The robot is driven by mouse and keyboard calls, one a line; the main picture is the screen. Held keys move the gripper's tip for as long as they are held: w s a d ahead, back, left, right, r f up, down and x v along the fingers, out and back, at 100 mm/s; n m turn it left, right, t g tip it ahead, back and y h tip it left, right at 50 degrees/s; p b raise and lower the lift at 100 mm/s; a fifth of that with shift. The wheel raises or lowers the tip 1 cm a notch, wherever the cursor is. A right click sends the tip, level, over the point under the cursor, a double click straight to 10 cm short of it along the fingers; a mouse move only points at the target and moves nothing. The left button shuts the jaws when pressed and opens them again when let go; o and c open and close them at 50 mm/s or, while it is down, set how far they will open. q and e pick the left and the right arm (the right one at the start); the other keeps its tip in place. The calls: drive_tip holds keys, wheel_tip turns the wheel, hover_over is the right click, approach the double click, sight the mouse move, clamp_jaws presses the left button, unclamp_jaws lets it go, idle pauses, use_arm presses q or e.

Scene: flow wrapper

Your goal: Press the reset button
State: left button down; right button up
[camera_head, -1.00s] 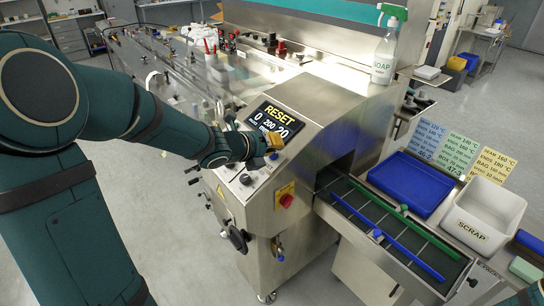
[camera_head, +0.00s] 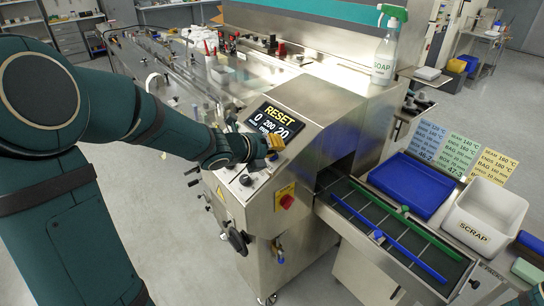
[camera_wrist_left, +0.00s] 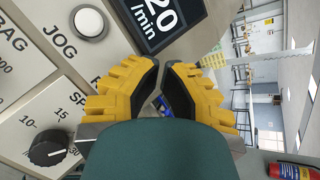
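The machine's control panel shows a black screen (camera_head: 277,118) with RESET in yellow letters above several numbers. My left gripper (camera_head: 275,143) is just below the screen's right part, close to the sloped panel. In the left wrist view its yellow fingers (camera_wrist_left: 161,78) have their tips close together, with nothing held. A label starting with R (camera_wrist_left: 95,80) is partly covered by the left-hand finger, and no reset button shows clearly there. A white round button (camera_wrist_left: 89,23) stands by the JOG label. Contact with the panel cannot be told. My right gripper is out of view.
A black dial (camera_wrist_left: 48,149) sits on the panel. A red stop knob (camera_head: 287,201) is on the machine's front. The outfeed conveyor (camera_head: 395,240), blue tray (camera_head: 409,186) and white scrap bin (camera_head: 486,214) lie to the right. A soap bottle (camera_head: 386,52) stands on the machine.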

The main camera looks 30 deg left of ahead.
use_arm(q)
drive_tip(key=shift+w+f, duration=0.1)
drive_tip(key=shift+f, duration=0.05)
idle(0.5)
drive_tip(key=shift+s+a+r+p, duration=0.1)
drive_tip(key=shift+s+r+p, duration=0.15)
drive_tip(key=shift+r, duration=0.15)
drive_tip(key=shift+s+a+r+p, duration=0.15)
drive_tip(key=shift+r+p, duration=0.1)
drive_tip(key=shift+r, duration=0.15)
drive_tip(key=shift+d, duration=0.1)
drive_tip(key=r+p, duration=0.1)
drive_tip(key=s+r+p, duration=0.1)
drive_tip(key=r, duration=0.1)
drive_tip(key=s+a+r+p, duration=0.1)
drive_tip(key=p, duration=0.1)
drive_tip(key=shift+s+r, duration=0.1)
drive_tip(key=shift+r, duration=0.15)
drive_tip(key=shift+d, duration=0.1)
idle(0.3)
